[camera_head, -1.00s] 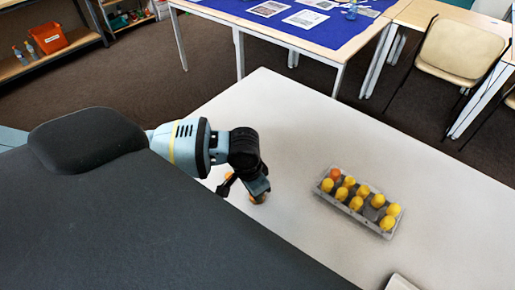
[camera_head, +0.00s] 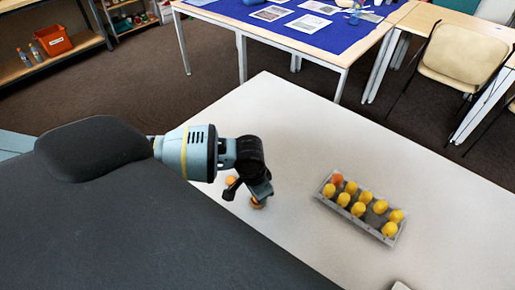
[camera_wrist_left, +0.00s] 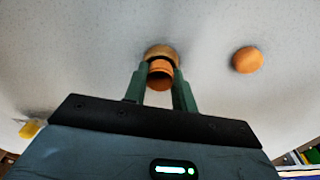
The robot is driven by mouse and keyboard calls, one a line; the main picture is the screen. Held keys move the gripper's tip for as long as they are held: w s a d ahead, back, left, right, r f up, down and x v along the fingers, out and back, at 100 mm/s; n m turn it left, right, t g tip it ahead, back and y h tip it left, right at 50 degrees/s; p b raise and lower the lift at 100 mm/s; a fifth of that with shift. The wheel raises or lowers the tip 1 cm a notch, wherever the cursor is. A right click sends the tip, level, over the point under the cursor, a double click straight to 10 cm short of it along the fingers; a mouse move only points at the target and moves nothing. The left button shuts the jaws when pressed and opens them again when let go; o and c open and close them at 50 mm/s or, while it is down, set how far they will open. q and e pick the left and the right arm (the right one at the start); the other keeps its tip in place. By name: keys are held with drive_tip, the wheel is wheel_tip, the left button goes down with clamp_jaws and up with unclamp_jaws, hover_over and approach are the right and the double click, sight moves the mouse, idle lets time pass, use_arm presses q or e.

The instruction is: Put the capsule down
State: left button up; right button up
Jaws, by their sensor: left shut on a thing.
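My left gripper (camera_head: 246,197) is low over the white table's near-left part. In the left wrist view its two green fingers (camera_wrist_left: 160,80) are shut on an orange capsule (camera_wrist_left: 160,72). A tan, round part shows just beyond the orange at the fingertips; I cannot tell whether it belongs to the capsule or whether it touches the table. The held capsule also shows under the gripper in the head view (camera_head: 257,203). A second orange capsule (camera_wrist_left: 247,60) lies apart on the table; it peeks out beside the gripper in the head view (camera_head: 231,180). My right gripper is not in view.
A grey egg-carton tray (camera_head: 345,212) on the white table (camera_head: 310,130) holds several yellow pieces and one orange piece, to the right of the gripper. Bare tabletop lies between them. A yellow thing (camera_wrist_left: 30,128) shows at the wrist view's left edge. A blue-topped table (camera_head: 235,12) stands behind.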

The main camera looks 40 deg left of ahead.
use_arm(q)
drive_tip(key=shift+s+f, duration=0.1)
drive_tip(key=shift+f, duration=0.2)
drive_tip(key=shift+s+f, duration=0.4)
drive_tip(key=shift+f, duration=0.25)
drive_tip(key=o, duration=1)
drive_tip(key=shift+d+f, duration=0.1)
drive_tip(key=shift+c, duration=0.2)
drive_tip(key=shift+o, duration=0.3)
drive_tip(key=shift+w+r, duration=0.1)
drive_tip(key=shift+r, duration=0.35)
wheel_tip(320, 180, up, 13)
drive_tip(key=p, duration=0.1)
drive_tip(key=shift+s+a+p, duration=0.2)
drive_tip(key=shift+a+p, duration=0.15)
drive_tip(key=shift+a, duration=0.1)
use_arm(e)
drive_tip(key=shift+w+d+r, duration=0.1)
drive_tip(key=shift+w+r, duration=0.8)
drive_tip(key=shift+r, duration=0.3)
